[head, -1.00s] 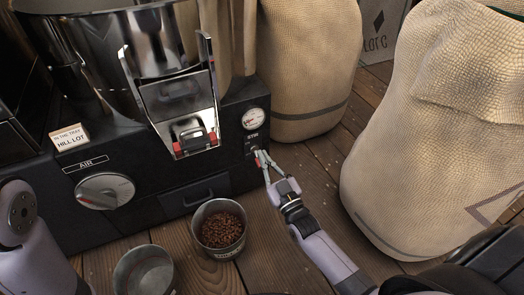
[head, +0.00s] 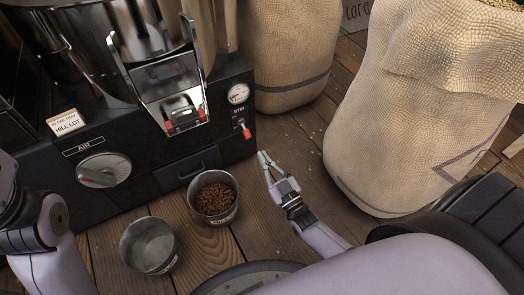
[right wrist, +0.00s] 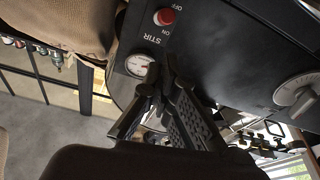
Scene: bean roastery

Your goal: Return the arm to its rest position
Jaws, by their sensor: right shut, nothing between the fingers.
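My right gripper (head: 264,160) is shut and empty, in front of the roaster's right corner in the head view. It is apart from the red-tipped switch (head: 246,131) on the roaster (head: 135,150). In the right wrist view, the shut fingers (right wrist: 160,80) point at the black panel. The switch's red knob (right wrist: 165,17) shows there upside down, beside the labels ON, OFF and STIR. A purple-grey link of my left arm stands at the lower left of the head view; its gripper is out of sight.
A metal cup of brown beans (head: 214,198) stands left of my right gripper. An empty metal cup (head: 149,246) is in front of it. Large sacks (head: 400,120) and (head: 290,60) stand at the right and back. Bare wooden floor (head: 300,145) lies between roaster and sacks.

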